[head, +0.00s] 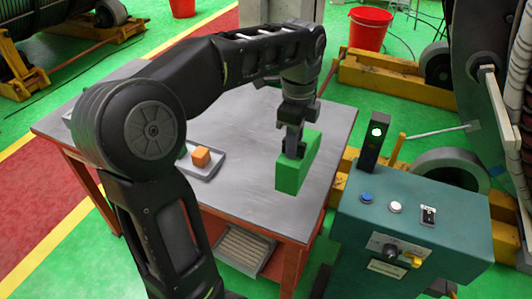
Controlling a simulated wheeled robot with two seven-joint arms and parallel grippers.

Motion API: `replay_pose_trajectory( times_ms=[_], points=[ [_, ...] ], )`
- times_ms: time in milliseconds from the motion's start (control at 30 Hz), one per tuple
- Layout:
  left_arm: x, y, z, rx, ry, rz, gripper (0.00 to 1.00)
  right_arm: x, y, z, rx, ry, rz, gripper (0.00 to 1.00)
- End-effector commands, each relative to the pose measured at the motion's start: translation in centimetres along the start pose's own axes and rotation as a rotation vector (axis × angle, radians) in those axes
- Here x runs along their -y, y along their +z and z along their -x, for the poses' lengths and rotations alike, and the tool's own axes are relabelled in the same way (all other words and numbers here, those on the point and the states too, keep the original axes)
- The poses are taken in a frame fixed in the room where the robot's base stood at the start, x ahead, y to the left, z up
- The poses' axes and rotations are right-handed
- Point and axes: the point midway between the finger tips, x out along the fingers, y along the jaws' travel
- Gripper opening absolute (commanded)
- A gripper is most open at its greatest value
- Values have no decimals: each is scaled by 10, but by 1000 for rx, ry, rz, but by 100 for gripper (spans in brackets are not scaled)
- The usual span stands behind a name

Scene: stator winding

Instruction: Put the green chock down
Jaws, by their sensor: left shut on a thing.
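The green chock (290,176) is a bright green block at the right side of the grey-topped table (245,120). My left gripper (293,152) points down over it and is shut on its upper part. The fingers hide a part of the chock's top and near face. I cannot tell whether the chock's underside touches the table top. My right gripper does not show.
A teal control console (410,225) with buttons and a lamp post (374,140) stands right of the table. Red buckets (370,28) stand behind. The table's back middle is clear.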

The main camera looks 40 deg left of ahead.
Motion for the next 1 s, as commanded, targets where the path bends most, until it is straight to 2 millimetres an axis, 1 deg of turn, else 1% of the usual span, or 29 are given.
replay_pose_trajectory(
  times_ms=[100,300,400,700,767,900,1000],
  points=[
    [0,0,-20,0,1,1,0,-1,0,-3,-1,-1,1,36],
    [0,0,-49,1,0,1,0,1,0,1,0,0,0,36],
    [0,0,-55,1,-2,0,0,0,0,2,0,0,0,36],
    [0,0,-57,0,-2,0,0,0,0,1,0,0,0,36],
    [0,0,-62,0,0,0,0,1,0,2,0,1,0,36],
    [0,0,-80,0,1,-1,0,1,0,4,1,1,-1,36],
    [0,0,-90,-1,0,0,0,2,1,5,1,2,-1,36]
  ],
)
